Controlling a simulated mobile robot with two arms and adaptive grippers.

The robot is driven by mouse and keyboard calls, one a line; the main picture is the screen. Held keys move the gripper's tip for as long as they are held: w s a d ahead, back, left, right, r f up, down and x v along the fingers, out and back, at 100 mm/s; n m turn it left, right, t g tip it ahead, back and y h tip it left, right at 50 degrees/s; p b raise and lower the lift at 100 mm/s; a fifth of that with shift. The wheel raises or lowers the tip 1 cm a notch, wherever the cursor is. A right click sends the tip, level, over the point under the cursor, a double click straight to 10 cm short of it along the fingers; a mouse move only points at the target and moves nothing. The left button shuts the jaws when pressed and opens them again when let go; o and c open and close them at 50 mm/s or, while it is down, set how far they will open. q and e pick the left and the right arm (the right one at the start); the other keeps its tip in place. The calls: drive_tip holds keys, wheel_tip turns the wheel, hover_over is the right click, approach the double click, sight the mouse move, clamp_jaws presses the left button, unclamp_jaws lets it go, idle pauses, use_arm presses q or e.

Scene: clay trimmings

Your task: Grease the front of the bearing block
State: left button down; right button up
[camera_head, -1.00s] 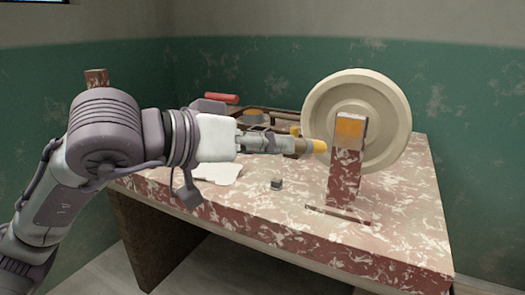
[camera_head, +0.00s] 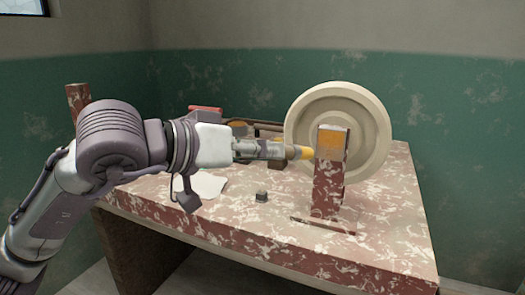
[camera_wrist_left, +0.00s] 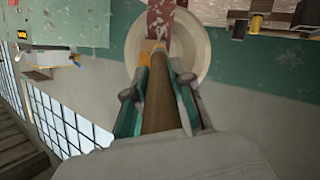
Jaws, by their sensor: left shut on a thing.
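The bearing block (camera_head: 328,185) is an upright, mottled red post on the table, with an orange-yellow patch (camera_head: 331,141) near its top. A pale round wheel (camera_head: 372,118) stands behind it. My left gripper (camera_head: 283,149) is shut on a brush (camera_head: 297,152) with a yellow-orange tip. The brush is level, its tip at the block's left edge, just below the patch; I cannot tell if they touch. In the left wrist view the brush handle (camera_wrist_left: 157,108) runs between the fingers toward the block (camera_wrist_left: 160,18) and wheel (camera_wrist_left: 198,45). My right gripper is not in view.
A small dark cube (camera_head: 262,196) and a white sheet (camera_head: 205,186) lie on the mottled table (camera_head: 385,225). A tray (camera_head: 262,127) with items and a red-handled thing (camera_head: 205,108) are at the back. The table's front right is clear.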

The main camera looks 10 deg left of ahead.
use_arm(q)
drive_tip(key=shift+w+d, duration=0.15)
drive_tip(key=shift+w, duration=0.35)
drive_tip(key=shift+w+d, duration=0.15)
drive_tip(key=shift+w, duration=0.35)
drive_tip(key=shift+d, duration=0.1)
